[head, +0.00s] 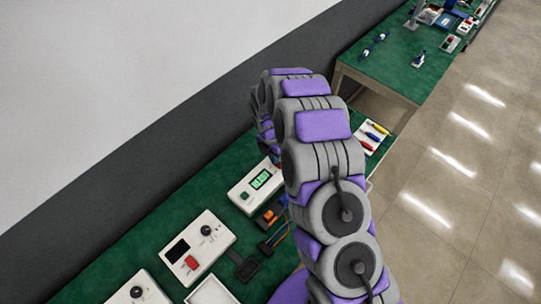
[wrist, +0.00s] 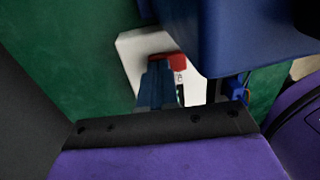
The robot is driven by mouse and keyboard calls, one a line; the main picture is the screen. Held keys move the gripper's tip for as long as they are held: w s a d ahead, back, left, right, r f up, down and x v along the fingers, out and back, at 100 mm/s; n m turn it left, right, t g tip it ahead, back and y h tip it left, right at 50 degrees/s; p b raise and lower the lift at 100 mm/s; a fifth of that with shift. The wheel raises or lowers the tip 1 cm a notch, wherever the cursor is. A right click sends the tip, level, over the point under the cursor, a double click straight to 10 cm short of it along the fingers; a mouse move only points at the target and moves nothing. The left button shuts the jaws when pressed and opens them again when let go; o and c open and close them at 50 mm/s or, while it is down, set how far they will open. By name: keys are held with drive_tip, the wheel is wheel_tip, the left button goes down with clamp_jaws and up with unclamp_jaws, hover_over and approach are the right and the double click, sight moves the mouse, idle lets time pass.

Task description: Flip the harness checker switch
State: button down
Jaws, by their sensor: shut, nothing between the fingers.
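A white box with a lit green display (head: 261,180) and a green button stands on the green bench in the head view, left of my arm; it seems to be the harness checker. In the wrist view, a white box (wrist: 130,48) lies beyond my gripper (wrist: 157,68). The gripper's blue fingers are shut and overlap this box in the picture. A red part (wrist: 172,61) shows at the fingertips; I cannot tell whether it is a switch or part of the fingers, or whether they touch the box.
A tray of coloured tools (head: 373,135) is right of my arm. A large blue shape (wrist: 240,35) blocks the upper right of the wrist view.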

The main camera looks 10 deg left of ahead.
drive_tip(key=r, duration=0.2)
drive_tip(key=r+p, duration=0.1)
drive_tip(key=r, duration=0.1)
drive_tip(key=d+r, duration=0.1)
drive_tip(key=r, duration=0.1)
drive_tip(key=shift+s+r, duration=0.2)
drive_tip(key=shift+r, duration=0.1)
drive_tip(key=w+a+r+p, duration=0.2)
drive_tip(key=a+r, duration=0.2)
drive_tip(key=r, duration=0.5)
drive_tip(key=shift+t+y, duration=0.3)
drive_tip(key=shift+y, duration=0.4)
drive_tip(key=d+f+b, duration=0.1)
drive_tip(key=f+b, duration=0.1)
drive_tip(key=f, duration=0.3)
drive_tip(key=s+d+f+b, duration=0.1)
drive_tip(key=f+b, duration=0.1)
drive_tip(key=f, duration=0.3)
drive_tip(key=d+f+b, duration=0.1)
drive_tip(key=f+b, duration=0.1)
drive_tip(key=f, duration=0.3)
drive_tip(key=shift+s+d+f, duration=0.25)
drive_tip(key=shift+p, duration=0.35)
